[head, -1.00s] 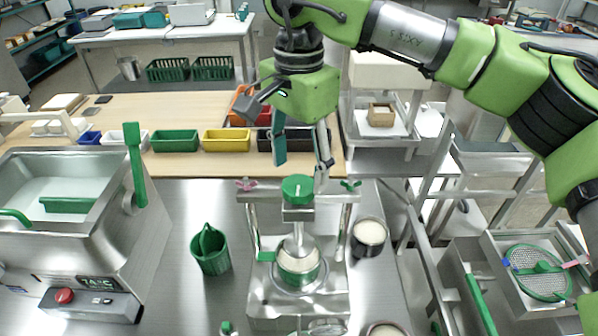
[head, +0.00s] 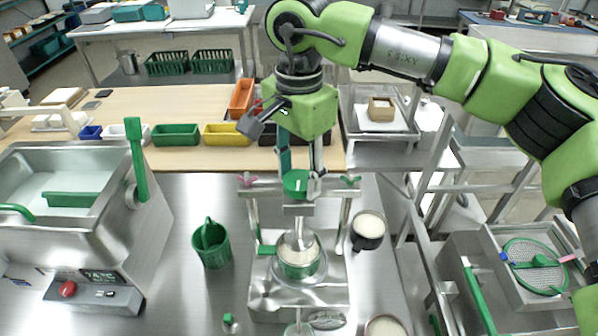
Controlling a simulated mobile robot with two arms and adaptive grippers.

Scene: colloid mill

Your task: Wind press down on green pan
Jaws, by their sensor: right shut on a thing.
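The press (head: 341,222) is a metal frame on the steel bench, with a green knob (head: 296,184) on top of its screw. Below, its round metal presser reaches down to the white contents of the green pan (head: 299,271), which sits on the press base. The presser hides part of the contents. My right gripper (head: 299,173) points down from above, its fingers on either side of the green knob and shut on it. The fingertips are partly hidden. My left gripper is not in view.
A green jug (head: 212,244) stands left of the press, and a dark cup with white contents (head: 368,228) stands close on its right. A steel bath (head: 70,192) with a green lever fills the left. Colored bins (head: 176,135) line the wooden table behind.

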